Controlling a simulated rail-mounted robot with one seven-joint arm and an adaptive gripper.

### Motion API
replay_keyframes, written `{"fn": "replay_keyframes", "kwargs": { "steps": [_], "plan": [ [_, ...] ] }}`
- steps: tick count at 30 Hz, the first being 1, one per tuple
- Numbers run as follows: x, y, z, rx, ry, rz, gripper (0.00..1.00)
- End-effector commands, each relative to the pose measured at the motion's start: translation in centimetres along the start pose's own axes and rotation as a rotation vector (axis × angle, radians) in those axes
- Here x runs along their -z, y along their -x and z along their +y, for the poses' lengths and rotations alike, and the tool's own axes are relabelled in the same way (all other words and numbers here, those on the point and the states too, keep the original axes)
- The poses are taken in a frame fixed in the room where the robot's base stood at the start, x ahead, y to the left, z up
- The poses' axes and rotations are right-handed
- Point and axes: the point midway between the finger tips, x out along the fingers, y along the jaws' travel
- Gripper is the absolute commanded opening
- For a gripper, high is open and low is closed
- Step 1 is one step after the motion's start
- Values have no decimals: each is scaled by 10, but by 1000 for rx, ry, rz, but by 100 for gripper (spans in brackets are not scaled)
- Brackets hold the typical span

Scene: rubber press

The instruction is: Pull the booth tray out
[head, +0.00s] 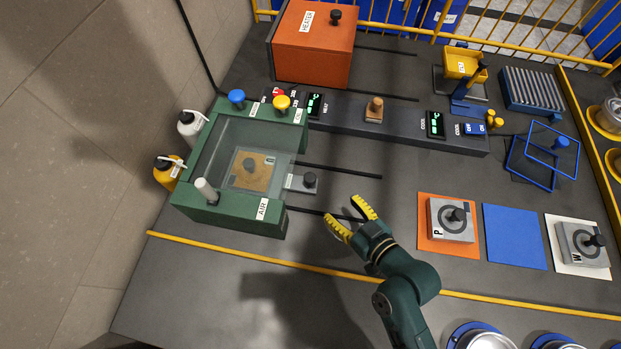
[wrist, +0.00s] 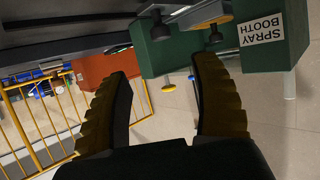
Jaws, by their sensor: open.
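The green spray booth (head: 232,220) stands at the left of the bench, with a clear top. Through it I see the booth tray (head: 238,184) with a tan piece on it that carries a dark knob (head: 249,165). A grey tab of the tray sticks out of the booth's right side and bears a dark upright handle (head: 310,180). My gripper (head: 346,209) is open and empty, to the right of that handle and nearer the front, apart from it. In the wrist view the booth (wrist: 265,45) appears upside down at upper right, beyond my open fingers (wrist: 162,72).
Dark rails run right from the booth. Behind it stand the orange heater (head: 312,50) and a control strip (head: 390,122). Two bottles (head: 167,172) stand left of the booth. A mould block (head: 450,220) on an orange mat lies to the right. Open bench lies in front.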

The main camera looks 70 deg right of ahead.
Motion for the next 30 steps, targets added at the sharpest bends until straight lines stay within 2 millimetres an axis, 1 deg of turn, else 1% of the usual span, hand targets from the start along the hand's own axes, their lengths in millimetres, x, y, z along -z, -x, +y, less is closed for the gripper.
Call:
{"fn": "replay_keyframes", "kwargs": {
  "steps": [12, 15, 18, 21, 23, 30],
  "plan": [
    [0, -100, -2, 4, 3, 3, 64],
    [0, -122, -2, 3, 3, 2, 64],
    [0, -138, -2, 4, 1, 1, 64],
    [1, -148, -2, 3, 2, 1, 64],
    [1, -151, -2, 3, 2, 1, 64],
    [2, -152, -2, 3, 2, 0, 64]
  ]
}}
